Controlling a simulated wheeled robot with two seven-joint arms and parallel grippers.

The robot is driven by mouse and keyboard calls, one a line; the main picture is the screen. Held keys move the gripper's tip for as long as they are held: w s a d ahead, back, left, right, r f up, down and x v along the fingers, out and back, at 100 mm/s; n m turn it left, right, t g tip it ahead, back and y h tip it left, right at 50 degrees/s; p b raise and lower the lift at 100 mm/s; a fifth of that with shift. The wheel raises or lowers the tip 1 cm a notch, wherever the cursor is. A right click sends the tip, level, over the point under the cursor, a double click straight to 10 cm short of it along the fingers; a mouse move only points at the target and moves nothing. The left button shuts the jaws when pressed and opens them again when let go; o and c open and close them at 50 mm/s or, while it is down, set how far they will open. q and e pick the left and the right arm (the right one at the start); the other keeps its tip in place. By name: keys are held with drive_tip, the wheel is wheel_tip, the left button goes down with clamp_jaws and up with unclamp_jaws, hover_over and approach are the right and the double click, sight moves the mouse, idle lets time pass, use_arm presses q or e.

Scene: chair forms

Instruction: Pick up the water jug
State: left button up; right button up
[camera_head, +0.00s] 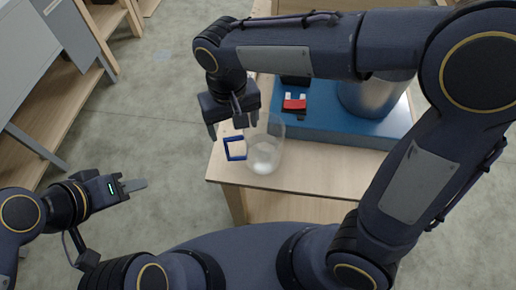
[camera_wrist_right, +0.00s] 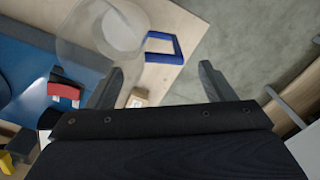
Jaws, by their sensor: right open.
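The water jug (camera_head: 264,152) is a clear, see-through vessel with a square blue handle (camera_head: 235,149) on its left side. It stands upright near the front edge of the wooden table. In the right wrist view the jug (camera_wrist_right: 98,32) is at the top left, with its blue handle (camera_wrist_right: 178,48) ahead of my fingers. My right gripper (camera_head: 232,128) is open and empty, above and beside the handle, apparently not touching it. Its two spread fingers also show in the wrist view (camera_wrist_right: 159,80). My left gripper (camera_head: 134,187) is off to the left, away from the table; its finger gap is unclear.
The wooden table (camera_head: 218,168) carries a blue platform (camera_head: 340,128) with a red-and-white item (camera_head: 294,103) and a metal cylinder (camera_head: 372,97) behind the jug. A small brown box (camera_wrist_right: 138,97) sits near my right fingers. Wooden shelving (camera_head: 50,120) stands left; open floor lies between.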

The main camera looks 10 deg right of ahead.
drive_tip(key=f, duration=0.7)
drive_tip(key=shift+a, duration=0.2)
drive_tip(key=shift+c, duration=0.5)
